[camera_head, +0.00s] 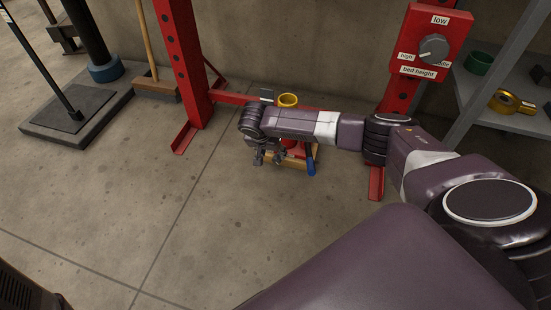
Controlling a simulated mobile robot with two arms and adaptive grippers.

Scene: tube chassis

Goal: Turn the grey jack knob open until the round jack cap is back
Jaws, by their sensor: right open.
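A small red jack (300,148) stands on a wooden base on the floor, at the foot of the red frame. Its round yellow cap (288,101) shows above my right forearm. A blue-ended handle (311,163) is at its right side. My right gripper (268,160) points down at the front left of the jack. Its fingers are apart, and I see nothing held between them. I cannot make out the grey jack knob; the gripper and wrist cover part of the jack. Whether the fingers touch the jack, I cannot tell. My left gripper is out of view.
A red panel (432,42) with a grey "bed height" dial (433,48) sits on the right red post. A broom (156,85) and dark stand are left. The front-left concrete floor (110,200) is clear.

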